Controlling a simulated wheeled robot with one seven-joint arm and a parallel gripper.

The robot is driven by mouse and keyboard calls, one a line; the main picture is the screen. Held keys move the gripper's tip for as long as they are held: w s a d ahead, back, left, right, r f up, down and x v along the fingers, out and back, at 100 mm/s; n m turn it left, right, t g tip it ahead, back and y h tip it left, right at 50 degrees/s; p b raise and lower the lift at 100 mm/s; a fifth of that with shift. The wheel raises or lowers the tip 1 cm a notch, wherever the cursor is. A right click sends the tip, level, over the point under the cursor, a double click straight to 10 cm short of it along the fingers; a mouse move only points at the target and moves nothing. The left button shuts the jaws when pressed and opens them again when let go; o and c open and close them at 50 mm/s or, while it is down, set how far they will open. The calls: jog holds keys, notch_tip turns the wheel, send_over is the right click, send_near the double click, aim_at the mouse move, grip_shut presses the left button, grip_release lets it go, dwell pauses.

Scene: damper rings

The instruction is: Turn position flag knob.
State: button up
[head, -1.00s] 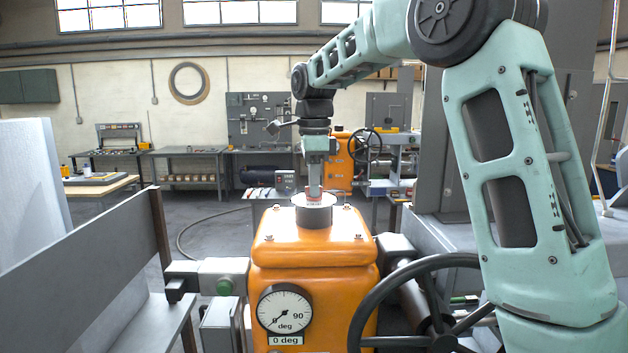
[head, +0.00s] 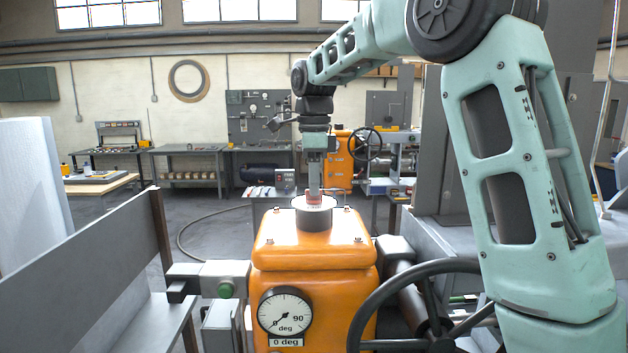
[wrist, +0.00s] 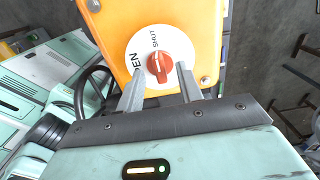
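The red position flag knob (wrist: 159,67) sits on a white round dial (wrist: 138,48) marked SHUT, with the letters EN of another word at its left. The white mark on the knob points towards SHUT. In the head view the knob (head: 314,197) shows as a small red patch on top of a dark cylinder (head: 314,217) on the orange housing (head: 315,250). My gripper (wrist: 160,75) points down at the dial, with one finger on each side of the knob. The fingers look apart from the knob; it also shows in the head view (head: 314,188).
A gauge (head: 285,312) on the housing front reads 0 deg. A dark handwheel (head: 415,310) stands at right of the housing, below my arm. A grey panel (head: 80,235) stands at left. Bolts stick up from the housing top.

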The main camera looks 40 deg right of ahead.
jog(key=shift+r, duration=0.3)
notch_tip(320, 180, up, 6)
jog(key=p, duration=0.6)
jog(key=shift+r, duration=0.1)
dwell(0.5)
